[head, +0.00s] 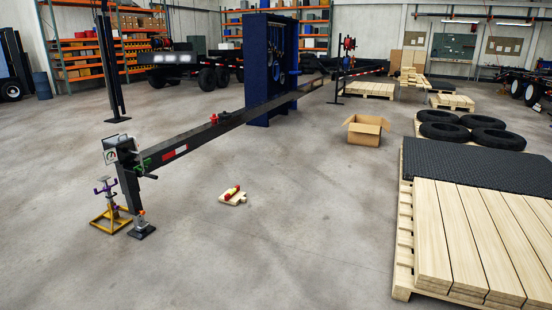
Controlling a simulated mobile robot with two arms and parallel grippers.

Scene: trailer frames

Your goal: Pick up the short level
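A small yellow bar with red on it (232,191), which looks like the short level, lies on a small pale wooden block (237,200) on the floor, left of the middle of the head view. It is too small to make out its vials or markings. Neither of my grippers shows in the head view, and nothing of my arms is visible.
A long black trailer beam (215,131) runs behind, its near end by a yellow jack stand (110,213). An open cardboard box (366,129) stands farther back. Stacked planks (480,235) on a pallet fill the right. The floor around the small block is clear.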

